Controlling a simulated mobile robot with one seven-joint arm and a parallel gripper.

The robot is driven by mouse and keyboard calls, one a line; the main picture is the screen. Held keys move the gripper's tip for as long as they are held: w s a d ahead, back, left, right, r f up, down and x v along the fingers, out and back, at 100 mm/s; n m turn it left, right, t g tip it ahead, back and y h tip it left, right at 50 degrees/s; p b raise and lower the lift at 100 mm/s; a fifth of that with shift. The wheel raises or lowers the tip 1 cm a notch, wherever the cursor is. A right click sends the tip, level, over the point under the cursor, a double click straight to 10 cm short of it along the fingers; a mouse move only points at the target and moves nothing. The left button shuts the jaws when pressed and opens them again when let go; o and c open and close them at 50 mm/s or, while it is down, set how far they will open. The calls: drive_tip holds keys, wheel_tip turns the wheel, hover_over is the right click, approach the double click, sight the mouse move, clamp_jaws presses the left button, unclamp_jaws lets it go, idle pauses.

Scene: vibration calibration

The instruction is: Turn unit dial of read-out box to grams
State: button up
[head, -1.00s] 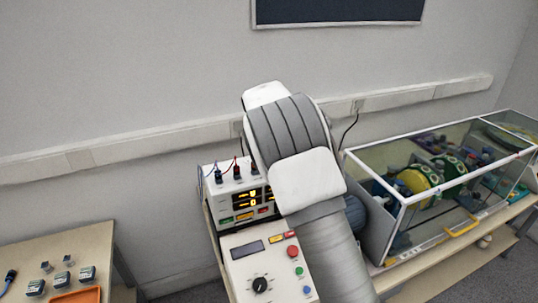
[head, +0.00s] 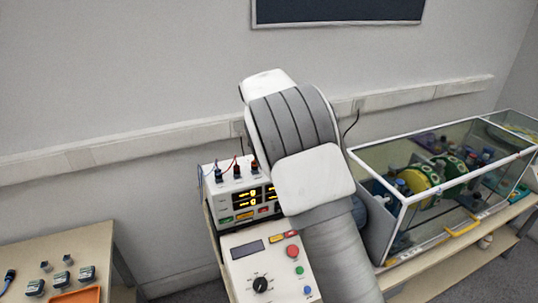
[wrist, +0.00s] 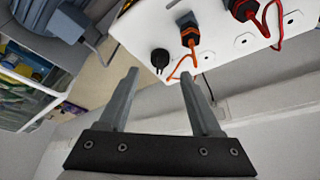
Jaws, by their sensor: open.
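The read-out box (head: 227,187) is white with yellow lit digits and stands left of my arm in the head view, its right part hidden by my arm. In the wrist view its white top (wrist: 215,52) shows at the upper right, with a small round black knob (wrist: 160,58) near its edge; I cannot read any marks around it. My gripper (wrist: 158,72) is open and empty. Its fingertips lie to either side of the knob in the picture, and I cannot tell whether they are close to it. The head view hides my gripper behind my arm.
An orange plug (wrist: 188,30) and a red plug (wrist: 243,8) with cables sit beside the knob. A control panel with a black dial (head: 260,284) stands before the box. A glass case (head: 405,200) is at the right. A left table (head: 90,245) holds small blocks and an orange tray (head: 75,296).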

drive_tip(key=v, duration=1.4)
drive_tip(key=shift+b, duration=0.35)
drive_tip(key=shift+s, duration=0.1)
drive_tip(key=s+d+r+n+y, duration=0.1)
drive_tip(key=s+d+r, duration=0.1)
drive_tip(key=s+d, duration=0.5)
drive_tip(key=s+d+r+y, duration=0.1)
drive_tip(key=s+d+r, duration=0.2)
drive_tip(key=s+d, duration=0.5)
drive_tip(key=s+f+n, duration=0.1)
drive_tip(key=s+f, duration=0.2)
drive_tip(key=s, duration=0.4)
drive_tip(key=s+d+f+t, duration=0.1)
drive_tip(key=s+f, duration=0.1)
drive_tip(key=s, duration=0.6)
drive_tip(key=s+f+n, duration=0.1)
drive_tip(key=s+f, duration=0.2)
drive_tip(key=s, duration=0.4)
drive_tip(key=shift+d+f+n+h, duration=0.3)
drive_tip(key=shift+d+f, duration=0.05)
drive_tip(key=shift+f, duration=0.05)
